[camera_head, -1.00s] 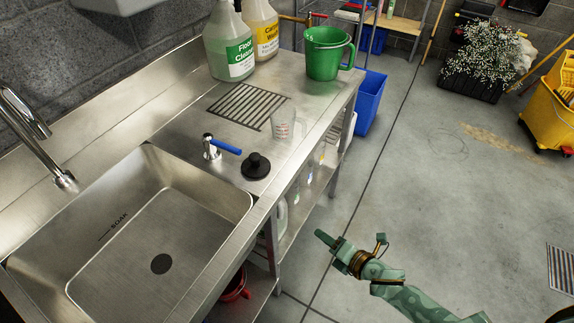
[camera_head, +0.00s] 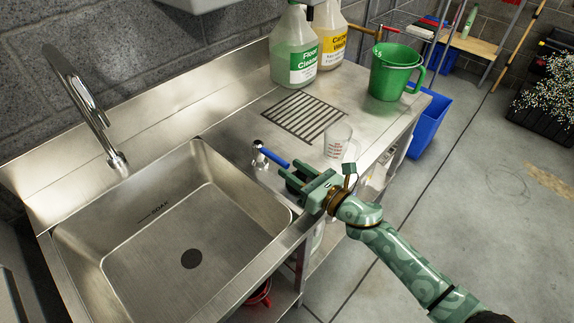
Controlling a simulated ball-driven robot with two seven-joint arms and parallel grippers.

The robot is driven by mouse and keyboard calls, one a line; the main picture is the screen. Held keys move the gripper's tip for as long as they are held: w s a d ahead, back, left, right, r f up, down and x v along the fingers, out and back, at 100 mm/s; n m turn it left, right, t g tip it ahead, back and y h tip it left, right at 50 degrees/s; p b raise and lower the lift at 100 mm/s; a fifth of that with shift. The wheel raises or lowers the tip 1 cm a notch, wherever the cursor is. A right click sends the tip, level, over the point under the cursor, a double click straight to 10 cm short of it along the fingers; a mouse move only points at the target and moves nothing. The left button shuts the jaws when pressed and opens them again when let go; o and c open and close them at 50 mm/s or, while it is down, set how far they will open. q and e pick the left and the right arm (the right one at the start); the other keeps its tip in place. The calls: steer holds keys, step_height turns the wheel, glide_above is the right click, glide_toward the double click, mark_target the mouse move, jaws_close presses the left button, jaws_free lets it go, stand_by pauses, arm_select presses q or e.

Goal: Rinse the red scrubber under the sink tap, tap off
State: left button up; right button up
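The steel sink (camera_head: 200,215) is empty, with a dark round drain in its floor. The tap (camera_head: 92,115) rises at the back left, its spout over the back edge of the basin; no water shows. A lever with a blue handle (camera_head: 273,157) stands on the counter right of the basin. My green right gripper (camera_head: 299,184) is over the counter by the basin's right edge, fingers apart, at a black round knob-like stopper (camera_head: 296,174) that it partly hides. Contact cannot be told. No red scrubber is clearly visible. My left gripper is out of view.
A clear measuring cup (camera_head: 338,142) stands just beyond my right gripper, near a drain grate (camera_head: 305,116). Cleaner bottles (camera_head: 294,50) and a green jug (camera_head: 393,72) stand farther back. Something red (camera_head: 259,294) lies on the shelf under the sink.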

mark_target(271, 157)
steer(key=shift+x, duration=1.45)
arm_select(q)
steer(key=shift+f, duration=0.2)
